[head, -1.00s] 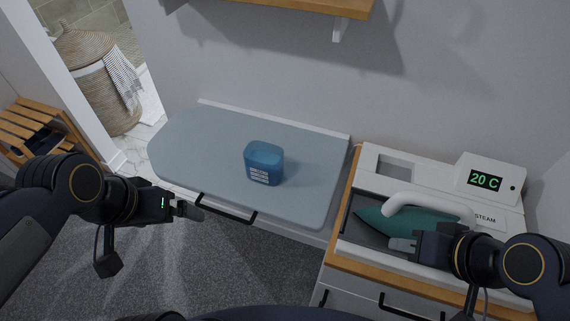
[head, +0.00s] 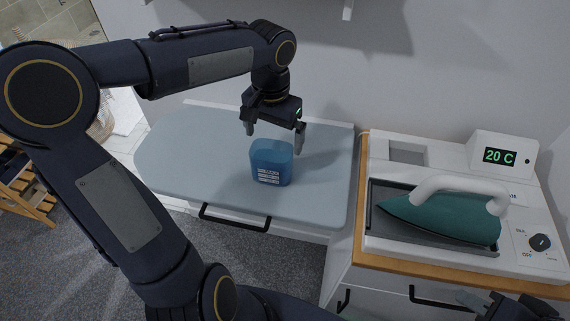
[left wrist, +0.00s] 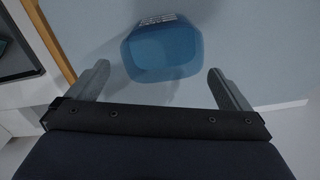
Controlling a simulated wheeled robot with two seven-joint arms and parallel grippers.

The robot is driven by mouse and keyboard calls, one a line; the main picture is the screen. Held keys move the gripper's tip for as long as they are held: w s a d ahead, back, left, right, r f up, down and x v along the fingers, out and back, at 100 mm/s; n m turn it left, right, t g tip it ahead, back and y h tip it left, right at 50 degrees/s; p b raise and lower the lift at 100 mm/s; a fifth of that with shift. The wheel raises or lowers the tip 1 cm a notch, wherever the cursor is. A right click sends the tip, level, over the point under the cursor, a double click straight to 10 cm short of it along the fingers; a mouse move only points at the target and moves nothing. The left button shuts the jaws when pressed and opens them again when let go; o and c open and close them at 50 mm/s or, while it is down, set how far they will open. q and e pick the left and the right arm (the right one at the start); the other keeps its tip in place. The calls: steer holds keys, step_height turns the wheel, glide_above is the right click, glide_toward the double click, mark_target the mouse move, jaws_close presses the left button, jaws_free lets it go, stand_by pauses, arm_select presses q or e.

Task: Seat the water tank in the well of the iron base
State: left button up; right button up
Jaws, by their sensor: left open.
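The blue water tank (head: 271,165) stands upright on the pale blue board; its label faces me. My left gripper (head: 274,135) is open and points down just above and behind the tank. In the left wrist view, the tank (left wrist: 162,52) shows between and beyond the open fingers (left wrist: 158,78), apart from both. The white iron base (head: 390,235) stands to the right, and its rectangular well (head: 407,152) at the back left looks empty. My right gripper (head: 480,300) is partly in view at the bottom right; its opening is unclear.
A teal iron (head: 445,218) with a white handle rests on the base, in front of the well. A display (head: 499,156) reads 20 C. The board (head: 190,155) is otherwise clear. A wall stands behind, with a shelf bracket above. A slatted wooden stand (head: 22,190) is at left.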

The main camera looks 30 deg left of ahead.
mark_target(273, 156)
arm_select(q)
step_height(273, 156, down, 8)
steer(key=shift+a+r, duration=0.1)
steer(key=shift+a, duration=0.05)
stand_by(0.3)
steer(key=shift+s, duration=0.1)
steer(key=c, duration=1)
steer(key=shift+c, duration=0.3)
steer(key=shift+r, duration=0.25)
